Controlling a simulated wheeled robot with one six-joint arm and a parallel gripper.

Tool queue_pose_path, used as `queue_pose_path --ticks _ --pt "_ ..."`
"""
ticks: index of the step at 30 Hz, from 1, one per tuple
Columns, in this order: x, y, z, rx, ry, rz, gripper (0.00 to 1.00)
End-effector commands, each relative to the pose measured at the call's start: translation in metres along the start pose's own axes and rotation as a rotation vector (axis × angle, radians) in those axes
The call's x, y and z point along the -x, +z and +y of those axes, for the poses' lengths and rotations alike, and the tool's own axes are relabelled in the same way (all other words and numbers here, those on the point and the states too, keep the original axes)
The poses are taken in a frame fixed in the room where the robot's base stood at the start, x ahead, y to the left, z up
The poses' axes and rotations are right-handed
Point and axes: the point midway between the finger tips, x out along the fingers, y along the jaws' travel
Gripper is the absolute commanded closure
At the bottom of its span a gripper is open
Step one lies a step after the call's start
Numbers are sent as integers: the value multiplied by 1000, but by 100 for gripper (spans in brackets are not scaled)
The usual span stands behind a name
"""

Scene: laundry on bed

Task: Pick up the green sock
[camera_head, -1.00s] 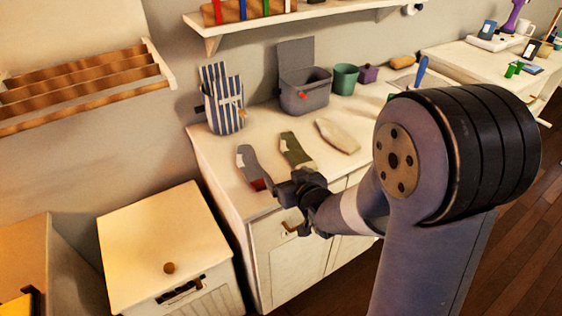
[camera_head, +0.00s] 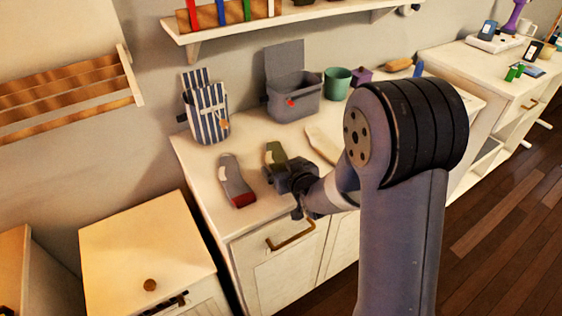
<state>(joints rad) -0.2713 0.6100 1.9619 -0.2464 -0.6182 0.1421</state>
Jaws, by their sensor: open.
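The green sock (camera_head: 274,153) lies on the white counter, to the right of a grey sock with a red end (camera_head: 236,182). Its lower part is hidden behind my gripper (camera_head: 285,186). My gripper is open and sits at the counter's front edge, over or right beside the near end of the green sock. I cannot tell whether it touches the sock. The fingers are dark and small in this view.
The white counter (camera_head: 197,158) also carries a striped bag (camera_head: 207,112), a grey bin with its lid up (camera_head: 292,96), a green cup (camera_head: 337,84) and a pale flat item (camera_head: 323,145). A shelf (camera_head: 205,38) hangs above. A lower cabinet (camera_head: 145,240) stands at the left.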

Motion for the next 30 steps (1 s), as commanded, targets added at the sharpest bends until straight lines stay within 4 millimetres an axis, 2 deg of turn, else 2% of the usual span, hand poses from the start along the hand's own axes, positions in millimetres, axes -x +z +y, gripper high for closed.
queue_pose_path --ticks 8,25,30 --pt "-2 0 0 0 0 1 12" --pt "-2 0 0 0 0 0 58" --pt "-2 0 0 0 0 1 59"
